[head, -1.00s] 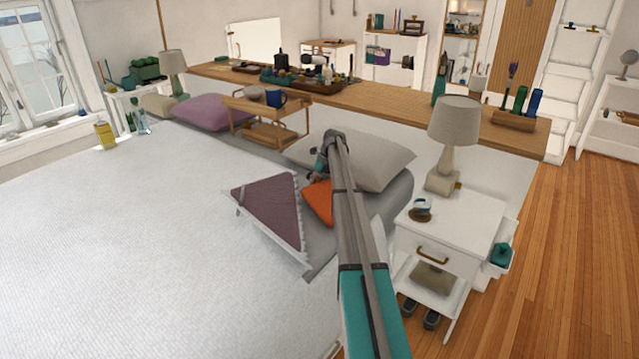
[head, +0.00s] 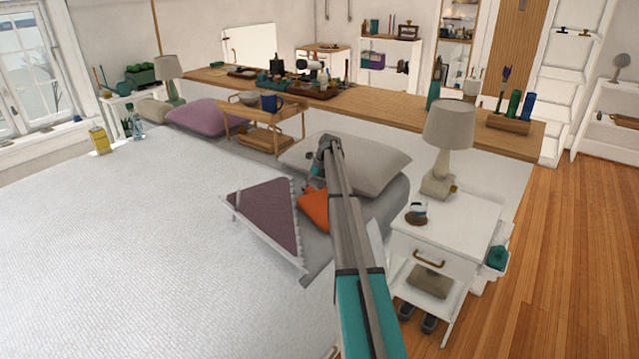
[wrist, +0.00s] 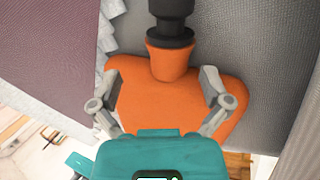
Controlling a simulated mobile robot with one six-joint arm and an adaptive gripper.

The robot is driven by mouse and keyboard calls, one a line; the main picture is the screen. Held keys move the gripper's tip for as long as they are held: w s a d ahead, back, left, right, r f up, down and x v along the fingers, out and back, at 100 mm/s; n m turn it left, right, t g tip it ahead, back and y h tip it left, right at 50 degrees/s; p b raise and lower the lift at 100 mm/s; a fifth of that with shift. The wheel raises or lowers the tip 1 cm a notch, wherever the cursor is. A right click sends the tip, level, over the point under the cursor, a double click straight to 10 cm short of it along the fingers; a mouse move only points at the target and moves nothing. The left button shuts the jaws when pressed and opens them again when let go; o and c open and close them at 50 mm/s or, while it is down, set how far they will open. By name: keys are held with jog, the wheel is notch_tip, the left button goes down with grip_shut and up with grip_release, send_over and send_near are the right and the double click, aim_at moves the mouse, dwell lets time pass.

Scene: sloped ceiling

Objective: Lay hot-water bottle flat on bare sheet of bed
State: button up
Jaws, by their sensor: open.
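The orange hot-water bottle (head: 313,208) lies on the grey bare sheet (head: 318,245) of the bed, between a purple triangular turned-back cover (head: 268,215) and the grey pillow (head: 350,162). In the wrist view the hot-water bottle (wrist: 172,105) shows its broad body, narrow neck and black stopper, with the grey sheet (wrist: 265,50) around it. My gripper (wrist: 160,76) is open, its fingers spread over the two sides of the bottle's body. I cannot tell whether they touch it. In the head view my arm hides part of the bottle.
A white nightstand (head: 440,245) with a lamp (head: 447,140) stands right of the bed. A wooden bed tray (head: 265,125) holds a blue mug. A long wooden shelf (head: 395,105) with many objects runs behind the bed. The white bedspread (head: 130,240) is mostly clear.

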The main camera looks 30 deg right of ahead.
jog(key=shift+r, duration=0.15)
jog(key=shift+s+r+t+p, duration=0.2)
jog(key=shift+r+t+p, duration=0.05)
jog(key=shift+r+p, duration=0.25)
jog(key=shift+s+r+t+p, duration=0.2)
jog(key=shift+r+t+p, duration=0.05)
jog(key=shift+r+p, duration=0.25)
jog(key=s+r+n+t+y+p, duration=0.1)
jog(key=s+r+t+p, duration=0.3)
jog(key=s+r+t, duration=0.6)
jog(key=shift+s+d+r+n+p, duration=0.3)
jog(key=shift+s+r+n, duration=0.5)
jog(key=shift+s+r, duration=1.25)
